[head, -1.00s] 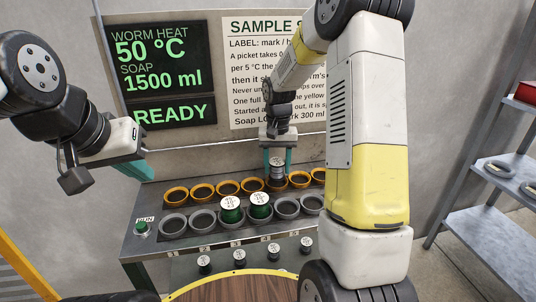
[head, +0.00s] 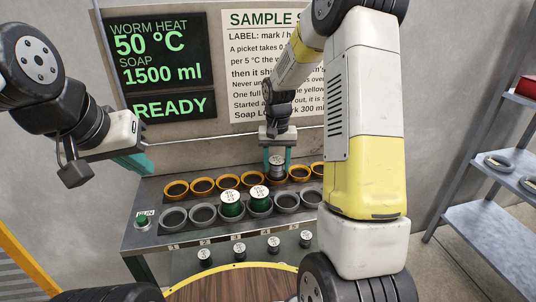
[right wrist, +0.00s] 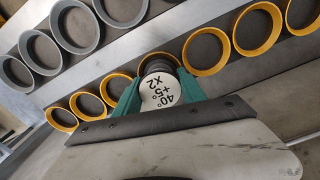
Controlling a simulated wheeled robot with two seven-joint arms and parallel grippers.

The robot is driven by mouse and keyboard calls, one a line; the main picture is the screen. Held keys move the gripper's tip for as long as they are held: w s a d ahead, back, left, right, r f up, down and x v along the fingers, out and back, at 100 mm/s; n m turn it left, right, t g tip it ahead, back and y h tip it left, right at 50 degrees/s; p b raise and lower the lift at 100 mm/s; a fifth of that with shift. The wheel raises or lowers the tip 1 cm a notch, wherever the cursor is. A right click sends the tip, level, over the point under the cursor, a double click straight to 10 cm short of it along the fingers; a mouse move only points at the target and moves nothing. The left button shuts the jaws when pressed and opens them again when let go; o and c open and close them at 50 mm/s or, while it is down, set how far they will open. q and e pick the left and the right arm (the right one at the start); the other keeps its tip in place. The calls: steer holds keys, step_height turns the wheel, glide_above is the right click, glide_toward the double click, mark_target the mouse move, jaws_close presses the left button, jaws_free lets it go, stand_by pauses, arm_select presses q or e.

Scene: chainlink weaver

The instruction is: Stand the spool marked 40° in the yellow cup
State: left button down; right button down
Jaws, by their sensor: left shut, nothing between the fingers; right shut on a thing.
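The spool marked 40° (head: 277,172) has a dark body and a white top; the right wrist view shows its label, "40° +5° x2" (right wrist: 160,92). My right gripper (head: 277,162) is shut around this spool, which is upright at a yellow cup (right wrist: 158,60) in the middle of the back row. The spool's lower end is at the cup's rim; I cannot tell whether it rests on the cup's floor. My left gripper (head: 140,165) is shut and empty, off to the left, in front of the wall.
Other yellow cups (head: 177,190) line the back row, with grey cups (head: 173,218) in front. Two green spools (head: 231,206) (head: 260,200) stand in grey cups. Several small spools (head: 239,250) stand lower in front. A green button (head: 142,222) is at left. The screen (head: 160,65) reads READY.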

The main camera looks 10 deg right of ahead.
steer(key=shift+f, duration=0.15)
steer(key=shift+f, duration=0.3)
stand_by(0.4)
steer(key=c, duration=0.6)
jaws_free()
steer(key=shift+r, duration=4)
